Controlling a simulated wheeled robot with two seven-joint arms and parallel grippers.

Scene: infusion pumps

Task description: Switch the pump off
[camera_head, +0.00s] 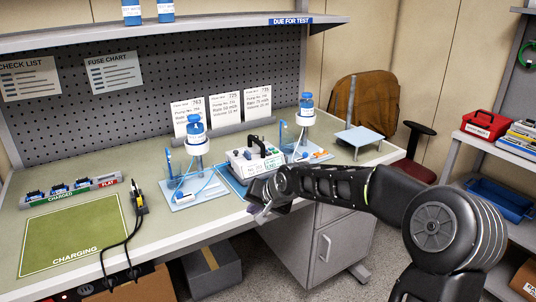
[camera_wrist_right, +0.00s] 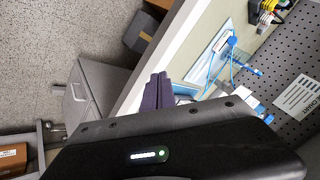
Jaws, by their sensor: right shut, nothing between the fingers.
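The pump (camera_head: 246,162) is a white box with a dark handle on top. It stands on a blue mat (camera_head: 229,182) near the front edge of the bench, between two stands with blue-capped bottles. My right gripper (camera_head: 262,208) is shut and empty at the bench's front edge, just in front of the pump. It overlaps the lower part of the pump's front, so the controls there are partly hidden. In the right wrist view the shut dark fingers (camera_wrist_right: 157,92) show beside the bench edge. I cannot tell whether they touch anything. My left gripper is not in view.
Bottle stands (camera_head: 197,150) and (camera_head: 303,130) with blue tubing flank the pump. A green charging mat (camera_head: 73,235) and black cables (camera_head: 128,238) lie at the left. A shelf (camera_head: 150,33) overhangs the back. A side table (camera_head: 505,148) holds a red toolbox (camera_head: 486,124).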

